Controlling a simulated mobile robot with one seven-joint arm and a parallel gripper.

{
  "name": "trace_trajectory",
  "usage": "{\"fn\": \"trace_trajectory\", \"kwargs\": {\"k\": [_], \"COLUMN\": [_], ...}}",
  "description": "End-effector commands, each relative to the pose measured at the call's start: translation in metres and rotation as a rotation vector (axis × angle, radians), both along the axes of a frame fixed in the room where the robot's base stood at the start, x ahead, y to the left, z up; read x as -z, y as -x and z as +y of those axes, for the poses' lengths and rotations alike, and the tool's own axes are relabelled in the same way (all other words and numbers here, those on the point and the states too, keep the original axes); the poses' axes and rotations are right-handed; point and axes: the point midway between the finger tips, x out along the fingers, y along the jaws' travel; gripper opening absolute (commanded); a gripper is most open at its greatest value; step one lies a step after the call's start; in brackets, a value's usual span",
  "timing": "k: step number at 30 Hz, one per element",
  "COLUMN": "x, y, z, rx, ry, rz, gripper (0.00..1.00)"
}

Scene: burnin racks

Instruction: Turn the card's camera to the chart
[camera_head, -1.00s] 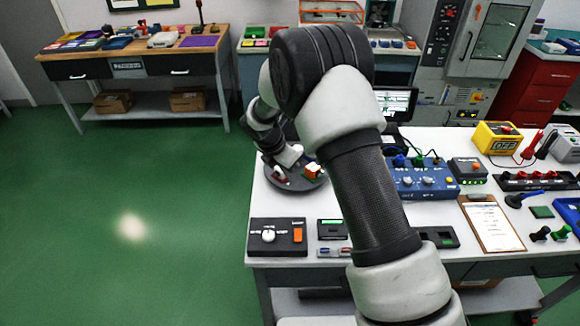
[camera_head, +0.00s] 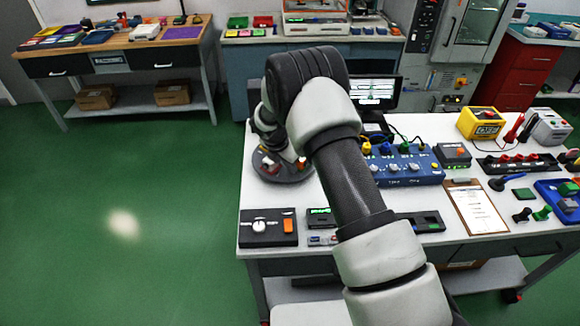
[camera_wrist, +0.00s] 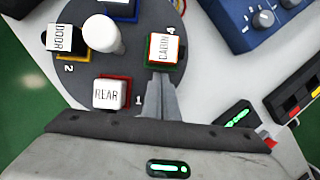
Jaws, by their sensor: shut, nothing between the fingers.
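A dark round disc (camera_wrist: 135,15) carries white-topped blocks and a white post (camera_wrist: 101,34). The blocks read DOOR (camera_wrist: 66,39), REAR (camera_wrist: 110,94) and CABIN (camera_wrist: 164,48), with numbers 2, 1 and 4 on the disc. My gripper (camera_wrist: 162,78) is shut and empty, its fingertips just below the CABIN block and right of REAR; contact is unclear. In the head view the disc (camera_head: 270,172) sits at the table's left edge, partly behind my arm. A clipboard with a paper (camera_head: 478,210) lies right of centre; its text is unreadable. I cannot identify a chart.
A control box with a white knob (camera_head: 262,229) stands at the table's front left. A yellow meter (camera_head: 482,123) stands at right. Green floor lies open at left.

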Motion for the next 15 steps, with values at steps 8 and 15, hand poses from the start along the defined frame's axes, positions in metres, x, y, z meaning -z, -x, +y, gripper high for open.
{"fn": "trace_trajectory", "kwargs": {"k": [8, 15], "x": [-0.0004, 0.0001], "y": [-0.0004, -0.0011], "z": [-0.0025, -0.0070], "rx": [-0.023, -0.083], "ry": [0.000, -0.001], "rz": [0.000, 0.001], "gripper": [0.00, 0.00]}}
